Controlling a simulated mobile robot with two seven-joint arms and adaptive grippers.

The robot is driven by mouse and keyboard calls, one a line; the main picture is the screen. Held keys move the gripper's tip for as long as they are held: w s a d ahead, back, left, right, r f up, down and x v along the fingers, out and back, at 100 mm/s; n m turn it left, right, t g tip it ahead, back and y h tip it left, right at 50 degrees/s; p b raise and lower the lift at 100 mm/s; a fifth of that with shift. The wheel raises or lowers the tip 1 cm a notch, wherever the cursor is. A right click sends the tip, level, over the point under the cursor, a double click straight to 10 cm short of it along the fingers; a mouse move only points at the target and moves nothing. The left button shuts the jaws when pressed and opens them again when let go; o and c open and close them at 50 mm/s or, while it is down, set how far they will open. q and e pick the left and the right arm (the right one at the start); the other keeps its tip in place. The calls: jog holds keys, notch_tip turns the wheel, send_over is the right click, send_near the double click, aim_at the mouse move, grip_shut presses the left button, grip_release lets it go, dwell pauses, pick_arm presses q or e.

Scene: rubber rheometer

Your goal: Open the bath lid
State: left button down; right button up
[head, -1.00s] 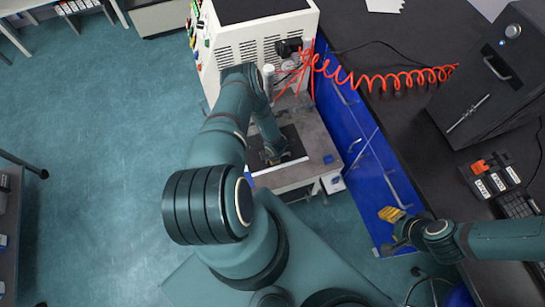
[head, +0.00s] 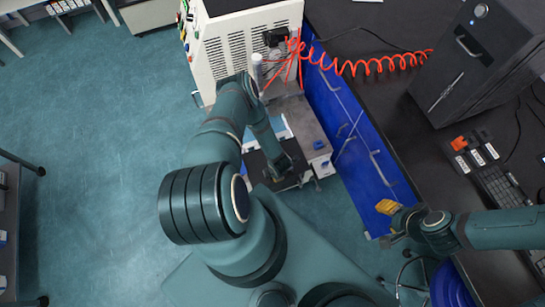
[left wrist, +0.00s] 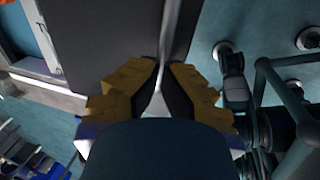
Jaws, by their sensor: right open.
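The bath lid (head: 258,167) is a dark flat panel at the front of the white machine, low in the middle of the head view. Behind it a pale blue-white area of the bath (head: 275,131) shows. My left gripper (head: 284,167) is at the lid, its fingers mostly hidden by the arm there. In the left wrist view its yellow fingers (left wrist: 166,68) are close together on a thin edge beside the dark lid panel (left wrist: 95,40). My right gripper (head: 383,222), with a yellow finger showing, is open and empty beside the blue cabinet.
The white machine (head: 245,50) stands behind the bath. A coiled orange hose (head: 370,66) runs to the black bench (head: 400,25). Blue cabinets (head: 350,140) close off the right side. A black box (head: 480,60) stands on the bench. Open floor (head: 90,150) lies left.

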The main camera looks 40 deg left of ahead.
pick_arm(q)
jog(key=shift+s+d+f, duration=0.1)
jog(key=shift+s+d, duration=0.35)
jog(key=shift+d, duration=0.4)
jog(key=c, duration=1)
grip_release()
jog(key=shift+w+a, duration=0.1)
jog(key=r, duration=0.4)
jog(key=d+r, duration=0.1)
jog(key=r, duration=0.3)
jog(key=s+d+r, duration=0.1)
jog(key=r, duration=0.2)
jog(key=shift+r, duration=0.4)
